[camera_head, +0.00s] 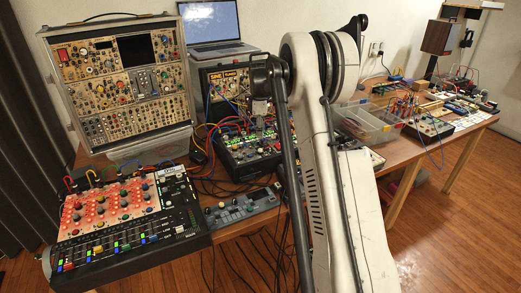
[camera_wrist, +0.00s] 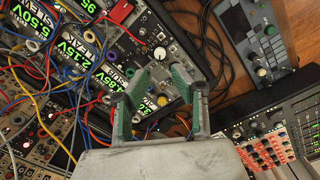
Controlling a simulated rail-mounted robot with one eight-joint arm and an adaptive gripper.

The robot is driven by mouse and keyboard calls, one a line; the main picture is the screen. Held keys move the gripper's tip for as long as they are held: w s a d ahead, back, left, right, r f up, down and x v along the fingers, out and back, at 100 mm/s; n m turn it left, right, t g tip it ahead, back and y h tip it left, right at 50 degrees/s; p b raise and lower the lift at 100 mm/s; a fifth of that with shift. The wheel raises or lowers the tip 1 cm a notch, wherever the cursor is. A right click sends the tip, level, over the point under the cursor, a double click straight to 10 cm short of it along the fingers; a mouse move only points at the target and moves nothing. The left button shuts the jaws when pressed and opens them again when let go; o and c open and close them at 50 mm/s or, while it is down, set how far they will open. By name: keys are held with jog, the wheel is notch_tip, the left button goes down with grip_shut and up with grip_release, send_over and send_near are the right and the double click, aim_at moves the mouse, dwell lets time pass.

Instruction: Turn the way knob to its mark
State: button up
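My gripper (camera_wrist: 158,78) is open in the wrist view, its two green-padded fingers apart over a dark synth module panel (camera_wrist: 172,50). A small pale knob (camera_wrist: 160,53) shows just beyond the fingertips. Another small knob (camera_wrist: 162,100) shows between the fingers. Neither is visibly gripped. I cannot read a label that tells which one is the way knob, and I cannot make out its mark. In the head view, the synth case (camera_head: 250,150) stands on the table, partly hidden by my arm; the gripper's fingers cannot be made out there.
Patch cables (camera_wrist: 60,95) in several colours crowd the left of the wrist view, beside lit voltage displays (camera_wrist: 72,56). A red-panelled mixer (camera_head: 120,215) and a small grey device (camera_head: 240,208) lie near the front. A tall synth case (camera_head: 120,80) and a laptop (camera_head: 212,28) stand behind.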

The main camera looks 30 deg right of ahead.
aim_at(260, 151)
notch_tip(260, 151, down, 9)
jog(key=shift+w, duration=0.1)
dwell(0.3)
grip_shut()
